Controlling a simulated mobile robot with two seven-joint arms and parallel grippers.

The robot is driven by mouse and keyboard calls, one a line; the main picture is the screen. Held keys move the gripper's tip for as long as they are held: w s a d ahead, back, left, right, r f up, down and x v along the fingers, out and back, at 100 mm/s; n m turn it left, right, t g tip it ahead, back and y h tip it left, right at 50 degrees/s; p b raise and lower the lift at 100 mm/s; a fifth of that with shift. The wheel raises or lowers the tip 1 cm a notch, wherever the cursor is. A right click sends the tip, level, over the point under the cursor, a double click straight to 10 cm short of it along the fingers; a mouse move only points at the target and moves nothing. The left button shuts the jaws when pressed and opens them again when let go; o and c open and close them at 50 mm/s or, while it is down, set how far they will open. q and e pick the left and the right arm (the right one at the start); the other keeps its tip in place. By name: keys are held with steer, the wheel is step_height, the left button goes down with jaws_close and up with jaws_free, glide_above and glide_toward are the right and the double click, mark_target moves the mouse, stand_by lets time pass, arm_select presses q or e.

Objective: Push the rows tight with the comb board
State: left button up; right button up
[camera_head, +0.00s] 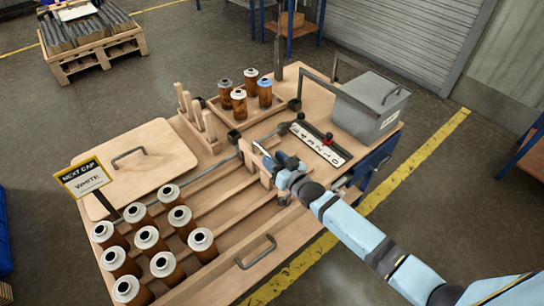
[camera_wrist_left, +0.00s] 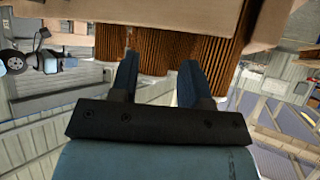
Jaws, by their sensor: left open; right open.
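Several brown cartridges with white caps (camera_head: 150,238) stand upright in rows at the near left of the wooden lane tray (camera_head: 225,195), with visible gaps between some. A pale wooden piece with tooth-like ends, apparently the comb board (camera_head: 247,157), stands across the lanes near the tray's far right end. My right gripper (camera_head: 266,161) is open beside this piece; I cannot tell whether it touches it. My left gripper (camera_wrist_left: 156,70) is open in its wrist view, with brown pleated surfaces (camera_wrist_left: 165,48) beyond its fingers. It is not visible in the head view.
A small tray (camera_head: 228,121) holds cartridges with mixed caps. Upright pegs (camera_head: 196,115), a board with a handle (camera_head: 140,165), a "NEXT CAP WHITE" sign (camera_head: 84,178), a grey box (camera_head: 368,108) and a lettered strip (camera_head: 320,145) surround the lanes. The lanes' middle is clear.

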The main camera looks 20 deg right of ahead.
steer(key=shift+w+a, duration=0.15)
steer(key=shift+w, duration=0.5)
arm_select(q)
steer(key=shift+d, duration=0.1)
